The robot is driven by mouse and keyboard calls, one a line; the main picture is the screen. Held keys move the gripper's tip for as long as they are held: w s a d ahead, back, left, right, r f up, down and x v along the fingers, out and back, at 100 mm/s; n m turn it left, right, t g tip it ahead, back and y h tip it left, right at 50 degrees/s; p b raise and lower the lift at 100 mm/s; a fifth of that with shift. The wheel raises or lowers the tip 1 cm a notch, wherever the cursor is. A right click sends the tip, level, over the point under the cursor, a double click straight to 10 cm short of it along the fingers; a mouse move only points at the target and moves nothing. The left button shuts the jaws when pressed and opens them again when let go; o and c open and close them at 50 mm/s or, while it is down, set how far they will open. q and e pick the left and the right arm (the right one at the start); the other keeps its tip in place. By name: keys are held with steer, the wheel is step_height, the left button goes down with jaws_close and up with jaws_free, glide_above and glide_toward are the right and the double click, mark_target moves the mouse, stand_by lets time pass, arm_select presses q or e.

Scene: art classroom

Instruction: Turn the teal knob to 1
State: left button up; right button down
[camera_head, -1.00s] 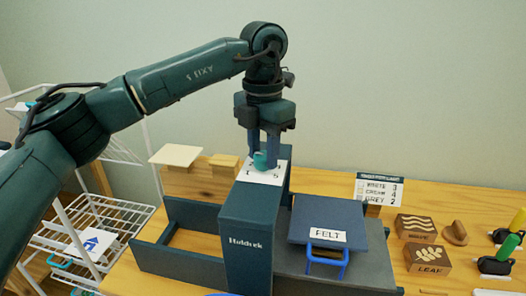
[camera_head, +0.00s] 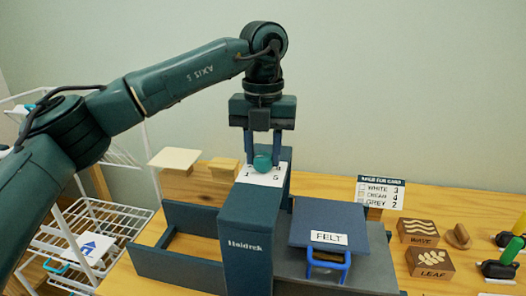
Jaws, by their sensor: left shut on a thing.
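The teal knob (camera_head: 262,163) sits on a white dial plate (camera_head: 266,178) on top of the dark blue press (camera_head: 246,238) marked Haldrek. My left gripper (camera_head: 263,156) points straight down from above and is shut on the knob, one finger on its left and one on its right. On the plate the digits 1, at front left, and 5, at front right, show. The other digits are mostly hidden by the knob and fingers, and I cannot tell where the knob points. My right gripper is not in view.
A card (camera_head: 380,191) lists white 3, cream 4, grey 2. A blue FELT plate (camera_head: 327,227) with a handle lies right of the press. WAVE (camera_head: 418,232) and LEAF (camera_head: 430,261) blocks stand further right. A white wire rack (camera_head: 105,222) is at left.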

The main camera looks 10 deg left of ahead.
mark_target(263, 156)
arm_select(q)
steer(key=shift+r, duration=0.1)
stand_by(0.3)
steer(key=o, duration=1)
step_height(263, 156, up, 13)
steer(key=p, duration=0.1)
